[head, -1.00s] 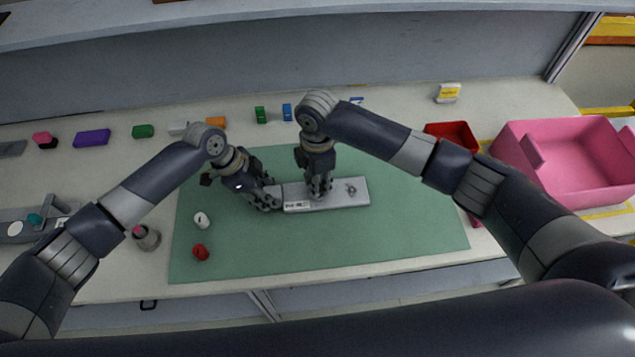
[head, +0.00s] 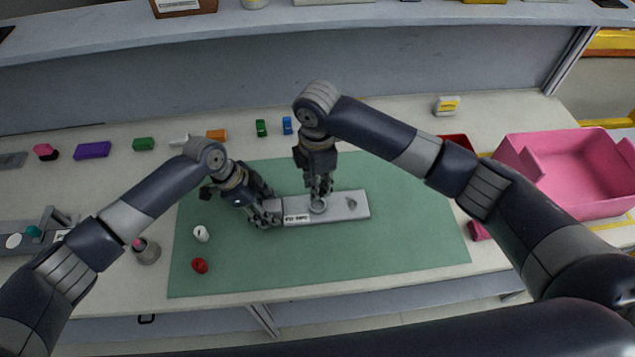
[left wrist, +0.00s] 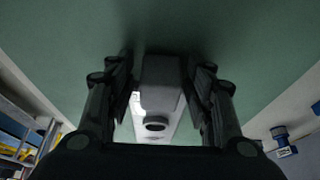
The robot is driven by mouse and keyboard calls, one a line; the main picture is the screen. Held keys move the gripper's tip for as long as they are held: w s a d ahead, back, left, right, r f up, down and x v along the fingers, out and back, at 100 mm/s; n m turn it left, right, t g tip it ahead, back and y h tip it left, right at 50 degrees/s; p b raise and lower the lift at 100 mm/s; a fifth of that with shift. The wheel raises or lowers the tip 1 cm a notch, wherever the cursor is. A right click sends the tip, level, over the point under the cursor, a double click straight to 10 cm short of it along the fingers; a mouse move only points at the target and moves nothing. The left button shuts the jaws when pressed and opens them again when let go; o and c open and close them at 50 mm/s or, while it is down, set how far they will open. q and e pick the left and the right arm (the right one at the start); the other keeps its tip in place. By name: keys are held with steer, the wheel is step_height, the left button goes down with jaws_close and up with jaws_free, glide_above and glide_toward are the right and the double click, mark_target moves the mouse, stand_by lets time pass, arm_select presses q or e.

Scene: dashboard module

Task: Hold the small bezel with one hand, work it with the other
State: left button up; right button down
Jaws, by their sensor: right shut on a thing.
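The small bezel (head: 335,212) is a long light grey bar with a white label near its left end. It lies on the green mat. It also shows in the left wrist view (left wrist: 160,80), between the fingers. My left gripper (head: 268,218) is at the bezel's left end, one finger on each side; whether the fingers touch it is unclear. My right gripper (head: 320,195) points down above the bezel, shut on a grey ring (head: 318,205) at its fingertips. I cannot tell whether the ring touches the bezel. A small round part (head: 351,203) is on the bezel's right half.
A white piece (head: 201,233) and a red piece (head: 200,265) lie on the mat's left part. A grey cup (head: 147,252) stands left of the mat. A pink bin (head: 575,185) is at the right. The front and right of the mat (head: 400,245) are clear.

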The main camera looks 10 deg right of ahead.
arm_select(q)
steer(key=shift+w+r, duration=0.1)
steer(key=shift+r, duration=0.05)
steer(key=v, duration=1.1)
steer(key=shift+a+r, duration=0.2)
steer(key=shift+r, duration=0.15)
steer(key=shift+f, duration=0.1)
